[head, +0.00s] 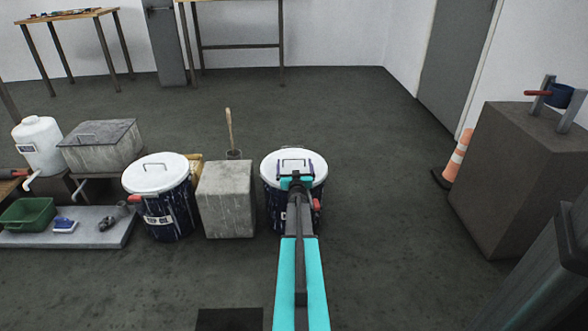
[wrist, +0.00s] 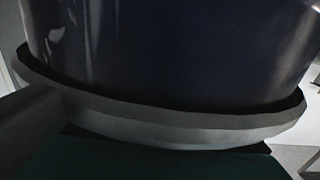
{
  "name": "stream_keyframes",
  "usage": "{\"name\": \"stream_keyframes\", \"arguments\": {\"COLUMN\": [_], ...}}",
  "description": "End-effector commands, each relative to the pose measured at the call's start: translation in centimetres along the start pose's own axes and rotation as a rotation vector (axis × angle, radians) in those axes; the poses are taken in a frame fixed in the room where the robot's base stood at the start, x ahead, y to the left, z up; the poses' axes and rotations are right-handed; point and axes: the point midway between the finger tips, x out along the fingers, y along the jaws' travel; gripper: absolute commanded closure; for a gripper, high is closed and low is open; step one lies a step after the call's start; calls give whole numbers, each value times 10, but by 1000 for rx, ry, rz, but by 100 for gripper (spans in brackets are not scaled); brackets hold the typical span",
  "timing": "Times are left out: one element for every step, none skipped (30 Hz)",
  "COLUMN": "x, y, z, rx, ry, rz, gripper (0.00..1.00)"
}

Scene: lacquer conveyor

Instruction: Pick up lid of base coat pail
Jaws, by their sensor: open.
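A dark blue pail (head: 273,203) with a round white lid (head: 270,168) stands on the floor in the middle of the head view. The lid lies flat on the pail and has a dark loop handle (head: 293,160) on top. My gripper (head: 296,177) is open at the near part of this lid, close to the handle; my arm hides part of the pail front. I cannot tell whether the fingers touch. The wrist view shows the dark pail wall (wrist: 180,50) and the pale lid rim (wrist: 180,128) very close. A second dark pail (head: 165,215) with a similar white lid (head: 157,172) stands left. I cannot read which is base coat.
A concrete block (head: 227,203) stands between the pails, with a stick-handled tool (head: 230,130) behind it. A green tray (head: 27,214) sits on a low slab (head: 100,225) at left. A large block (head: 525,165) and striped cone (head: 458,155) stand at right. Floor between is clear.

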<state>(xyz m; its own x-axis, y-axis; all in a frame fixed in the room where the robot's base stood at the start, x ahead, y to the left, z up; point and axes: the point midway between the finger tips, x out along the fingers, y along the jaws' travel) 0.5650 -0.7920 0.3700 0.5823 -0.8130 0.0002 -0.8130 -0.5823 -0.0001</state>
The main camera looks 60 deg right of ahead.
Motion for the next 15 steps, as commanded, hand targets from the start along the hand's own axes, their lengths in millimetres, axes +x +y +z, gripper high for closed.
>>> {"name": "stream_keyframes", "arguments": {"x": [0,0,0,0,0,0,0,0,0,0,0,0,0,0,0], "y": [0,0,0,0,0,0,0,0,0,0,0,0,0,0,1], "z": [0,0,0,0,0,0,0,0,0,0,0,0,0,0,0], "rx": [0,0,0,0,0,0,0,0,0,0,0,0,0,0,0], "ry": [0,0,0,0,0,0,0,0,0,0,0,0,0,0,0], "rz": [0,0,0,0,0,0,0,0,0,0,0,1,1,1,1], "gripper": [0,0,0,0,0,0,0,3,10,15,20,27,32,37,43]}}
